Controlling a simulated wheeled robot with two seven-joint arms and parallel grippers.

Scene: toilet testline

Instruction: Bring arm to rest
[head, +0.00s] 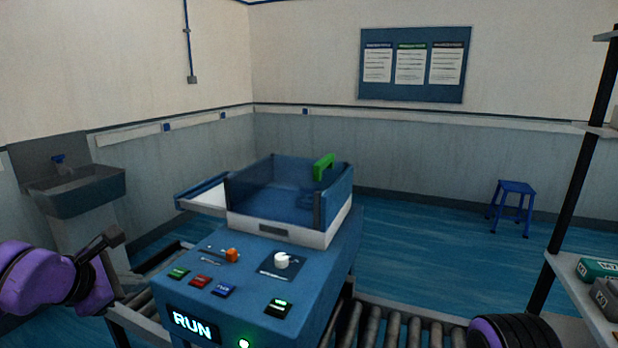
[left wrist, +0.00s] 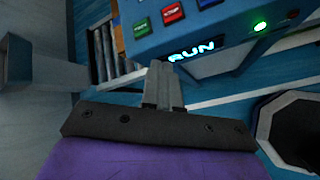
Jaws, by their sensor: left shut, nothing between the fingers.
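My left arm is purple and comes in from the left in the head view. Its dark left gripper (head: 112,237) is to the left of the blue control machine (head: 310,295), apart from it. In the left wrist view the left gripper (left wrist: 160,72) has its fingers together with nothing between them, and the machine's lit RUN display (left wrist: 190,52) lies beyond the fingertips. A purple and black part of my right arm shows at the bottom right of the head view. The right gripper is not visible.
A roller conveyor (head: 400,328) runs beside the machine. The machine carries a blue-walled box with a green handle (head: 323,167), plus coloured buttons and a white knob (head: 282,260). A sink (head: 75,190) stands left, a shelf (head: 590,300) right, a blue stool (head: 514,190) behind on open floor.

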